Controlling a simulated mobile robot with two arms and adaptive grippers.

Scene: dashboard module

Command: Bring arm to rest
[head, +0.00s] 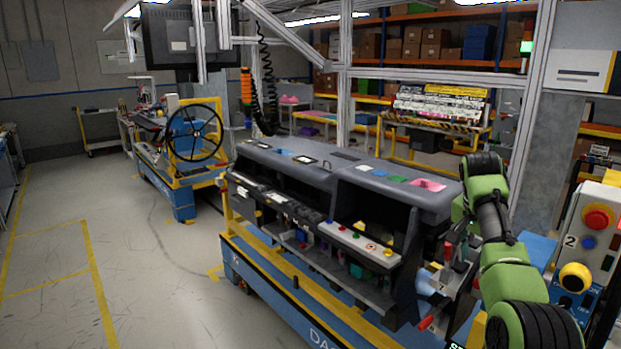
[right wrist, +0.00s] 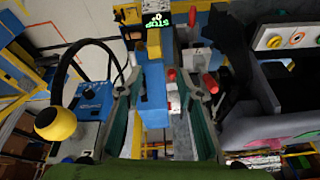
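My right arm (head: 500,262) comes in from the right edge in the head view, with green and black links. My right gripper (head: 447,283) hangs low beside the right end of the dark grey dashboard module (head: 395,190). In the right wrist view the two fingers of my right gripper (right wrist: 160,95) stand apart, and nothing is held between them. Whether it touches the module cannot be told, but a gap shows in the right wrist view. My left arm and gripper are not in view.
A control box with red and yellow buttons (head: 590,235) stands close at the right. The module rests on a blue and yellow base (head: 290,300). A cart with a steering wheel (head: 194,132) stands behind left. Grey floor (head: 150,270) at the left is free.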

